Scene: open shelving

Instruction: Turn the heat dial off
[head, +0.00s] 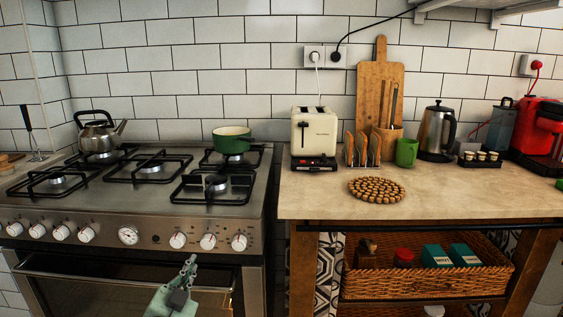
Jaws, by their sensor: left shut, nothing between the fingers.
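A steel gas stove (262,195) stands at the left with a row of white dials on its front panel. Several dials sit left of a round white gauge (128,235). Right of it are three more: one dial (178,240), a middle dial (208,241) and a rightmost dial (239,242). I cannot tell which is the heat dial, or the settings of these dials. My left gripper (191,261) is shut and empty, in front of the oven and a little below the right-hand dials in the picture. It appears apart from them. My right gripper is not in view.
A kettle (97,135) and green pot (231,140) stand on the stove. The counter (450,196) holds a cream toaster (313,136), a round trivet (376,190), a green mug (406,152) and a steel electric kettle (437,135). A wicker basket (430,284) sits below.

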